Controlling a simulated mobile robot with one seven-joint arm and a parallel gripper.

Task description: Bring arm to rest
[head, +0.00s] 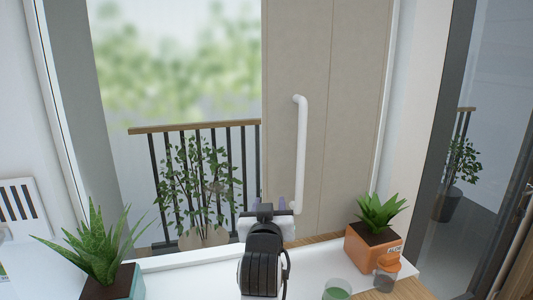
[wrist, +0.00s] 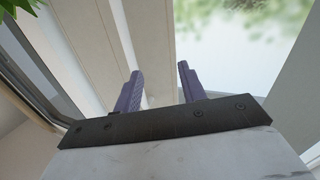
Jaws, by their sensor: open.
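My arm (head: 262,262) reaches forward over the white sill, and its end is near the lower middle of the head view. My gripper (wrist: 160,72) is open, with two purple fingers apart and nothing between them in the wrist view. In the head view the gripper is seen from behind, and its fingers are mostly hidden by the wrist. A white upright bar handle (head: 302,150) with a bent top stands at the beige panel, just right of and above the gripper. I cannot tell whether the gripper touches it.
A potted aloe (head: 103,250) stands at left. A plant in an orange pot (head: 372,245) stands at right, near a small jar (head: 385,277) and a green-filled glass (head: 337,290). A window with a balcony railing (head: 200,127) is behind.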

